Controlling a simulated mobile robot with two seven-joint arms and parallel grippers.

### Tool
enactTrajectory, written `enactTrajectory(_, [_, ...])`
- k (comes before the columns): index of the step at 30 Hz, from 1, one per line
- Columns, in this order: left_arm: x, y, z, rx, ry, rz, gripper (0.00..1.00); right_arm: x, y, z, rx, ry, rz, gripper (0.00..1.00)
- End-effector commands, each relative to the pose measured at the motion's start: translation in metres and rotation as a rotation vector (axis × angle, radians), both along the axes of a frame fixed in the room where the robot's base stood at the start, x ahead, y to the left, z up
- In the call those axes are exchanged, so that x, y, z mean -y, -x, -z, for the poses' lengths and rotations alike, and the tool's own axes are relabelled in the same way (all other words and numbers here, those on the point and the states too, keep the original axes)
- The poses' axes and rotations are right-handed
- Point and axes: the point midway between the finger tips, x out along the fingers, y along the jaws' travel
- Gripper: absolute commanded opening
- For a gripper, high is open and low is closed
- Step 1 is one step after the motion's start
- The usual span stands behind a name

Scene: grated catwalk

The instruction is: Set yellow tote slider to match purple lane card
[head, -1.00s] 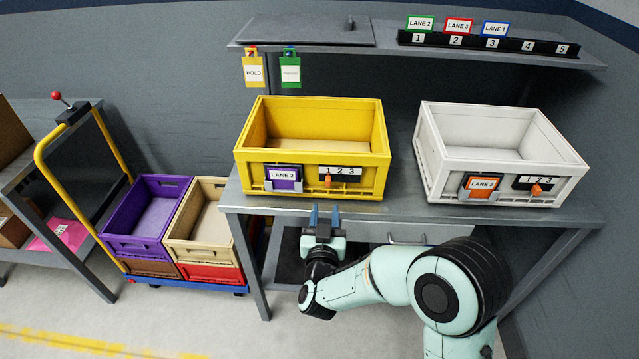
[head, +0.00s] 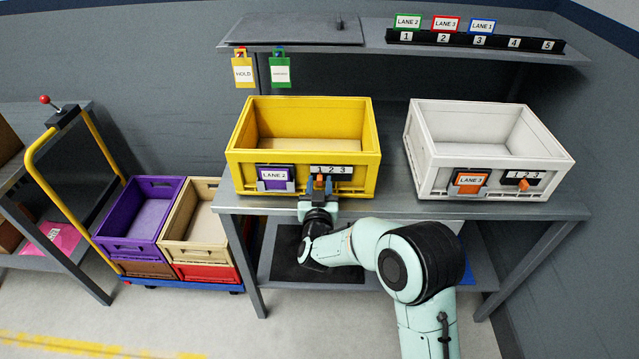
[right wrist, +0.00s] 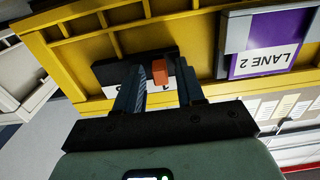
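The yellow tote (head: 303,103) stands on the bench. Its front bears a purple card reading LANE 2 (head: 273,175), also in the right wrist view (right wrist: 268,45), and a scale marked 1 2 3 (head: 342,170). The tote's orange slider knob (head: 320,179) sits below the 1. My right gripper (head: 320,187) is at the tote's front, its fingers apart on either side of the knob. In the right wrist view the knob (right wrist: 159,72) lies between the open fingertips (right wrist: 160,80), with a gap showing at each side. My left gripper is out of view.
A white tote (head: 425,165) with an orange LANE 3 card stands to the right on the bench (head: 390,207). A shelf above carries a numbered rack (head: 470,41) with lane cards. Yellow and green tags hang from the shelf. A cart with stacked crates is at left.

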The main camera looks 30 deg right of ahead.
Motion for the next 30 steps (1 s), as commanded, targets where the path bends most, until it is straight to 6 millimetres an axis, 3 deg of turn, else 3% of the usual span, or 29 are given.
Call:
enactTrajectory(5, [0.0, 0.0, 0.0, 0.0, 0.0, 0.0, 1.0, 0.0, 0.0, 0.0002, -0.001, -0.001, 0.0, 0.38])
enactTrajectory(9, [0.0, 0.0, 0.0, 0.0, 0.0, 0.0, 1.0, -0.0002, 0.0001, 0.0002, -0.001, -0.001, 0.0, 0.07])
enactTrajectory(30, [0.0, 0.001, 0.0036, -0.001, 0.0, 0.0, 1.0, 0.0077, 0.005, 0.0011, -0.002, 0.0, 0.001, 0.07])
